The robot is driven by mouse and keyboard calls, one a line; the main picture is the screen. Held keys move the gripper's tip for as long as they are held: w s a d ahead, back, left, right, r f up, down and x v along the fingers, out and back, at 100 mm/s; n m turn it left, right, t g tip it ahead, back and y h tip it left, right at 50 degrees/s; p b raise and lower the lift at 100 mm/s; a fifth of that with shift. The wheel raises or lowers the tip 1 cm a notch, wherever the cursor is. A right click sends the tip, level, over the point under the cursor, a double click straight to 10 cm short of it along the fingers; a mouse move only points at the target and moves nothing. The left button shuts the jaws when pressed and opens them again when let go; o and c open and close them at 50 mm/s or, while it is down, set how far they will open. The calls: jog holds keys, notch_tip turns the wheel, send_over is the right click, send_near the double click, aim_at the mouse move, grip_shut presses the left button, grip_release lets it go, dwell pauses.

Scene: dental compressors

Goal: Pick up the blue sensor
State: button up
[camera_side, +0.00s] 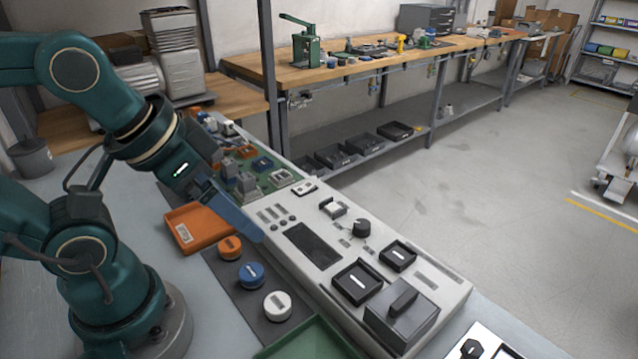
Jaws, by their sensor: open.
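The blue sensor (251,275) is a short round blue puck with a white mark on top. It stands on a dark grey mat (238,293) between an orange puck (230,248) and a white puck (278,306). My gripper (250,228) is open and empty, its long grey-blue finger pointing down and to the right. Its tip appears above and behind the pucks in the picture, apart from the blue sensor. The second finger cannot be made out clearly.
An orange tray (190,245) lies left of the gripper, and a green tray (300,345) lies at the front. A light grey control panel (285,222) with a knob (361,228) and a raised dark box (402,312) runs along the right. A green circuit board (280,178) lies behind.

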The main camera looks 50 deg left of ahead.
jog(key=m+g, duration=0.3)
jog(key=g, duration=0.2)
send_over(251, 271)
notch_tip(251, 271, down, 9)
jog(key=shift+w, duration=0.1)
jog(key=shift+f+g, duration=0.3)
jog(key=shift+f, duration=2.45)
grip_shut()
